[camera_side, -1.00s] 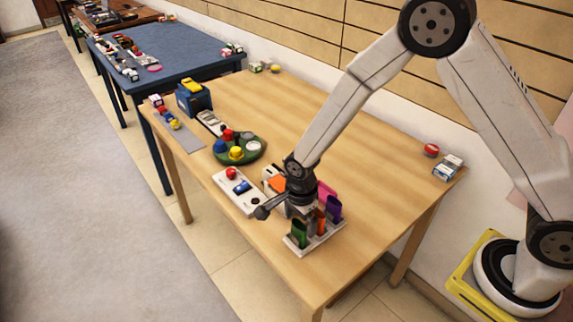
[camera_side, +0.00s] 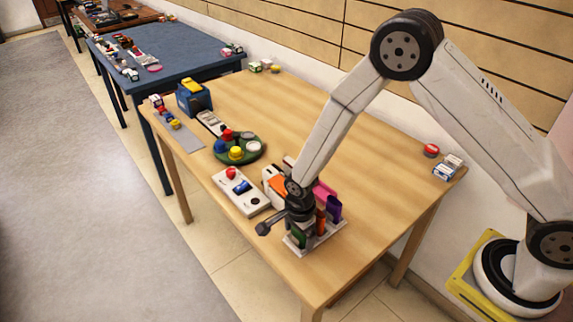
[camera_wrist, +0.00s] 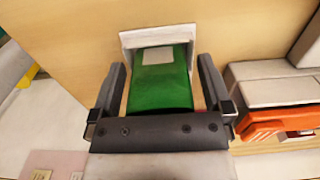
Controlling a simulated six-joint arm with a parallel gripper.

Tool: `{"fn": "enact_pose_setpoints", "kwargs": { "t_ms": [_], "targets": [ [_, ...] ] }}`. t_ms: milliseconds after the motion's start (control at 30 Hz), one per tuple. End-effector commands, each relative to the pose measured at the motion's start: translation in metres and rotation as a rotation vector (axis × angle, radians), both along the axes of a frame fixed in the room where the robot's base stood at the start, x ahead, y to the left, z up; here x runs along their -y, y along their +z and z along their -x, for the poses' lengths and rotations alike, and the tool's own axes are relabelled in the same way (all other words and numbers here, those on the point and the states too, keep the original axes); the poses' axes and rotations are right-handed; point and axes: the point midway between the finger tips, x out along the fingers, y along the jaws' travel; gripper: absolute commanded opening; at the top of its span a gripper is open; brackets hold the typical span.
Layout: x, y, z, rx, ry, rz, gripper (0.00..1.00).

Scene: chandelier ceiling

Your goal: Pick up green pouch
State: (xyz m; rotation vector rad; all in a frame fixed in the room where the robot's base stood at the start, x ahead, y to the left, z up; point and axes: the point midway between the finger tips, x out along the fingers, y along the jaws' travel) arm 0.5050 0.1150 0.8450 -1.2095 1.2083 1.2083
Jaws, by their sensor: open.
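The green pouch (camera_wrist: 160,88) stands in a white holder (camera_wrist: 158,38) and has a pale label near its top edge. In the side view the green pouch (camera_side: 299,239) is partly hidden under my gripper (camera_side: 300,219), at the left end of the white rack (camera_side: 322,240). In the wrist view my gripper (camera_wrist: 161,72) is open. One dark finger is on each side of the pouch, with a narrow gap visible on the right. Whether the left finger touches it I cannot tell.
A reddish-brown pouch (camera_side: 320,220) and a purple pouch (camera_side: 334,208) stand close by in the rack, with a pink item (camera_side: 323,191) behind. A white control box (camera_side: 241,191) and a green round tray (camera_side: 255,154) lie farther left. The table's right side is mostly clear.

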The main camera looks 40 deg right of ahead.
Motion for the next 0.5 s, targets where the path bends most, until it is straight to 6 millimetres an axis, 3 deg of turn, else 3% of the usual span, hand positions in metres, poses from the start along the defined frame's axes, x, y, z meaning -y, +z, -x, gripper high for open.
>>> {"fn": "enact_pose_setpoints", "kwargs": {
  "t_ms": [267, 500],
  "targets": [
    [0.0001, 0.0003, 0.0001, 0.0, 0.0, 0.0, 1.0],
    [0.0001, 0.0003, 0.0001, 0.0, 0.0, 0.0, 0.24]
  ]
}}
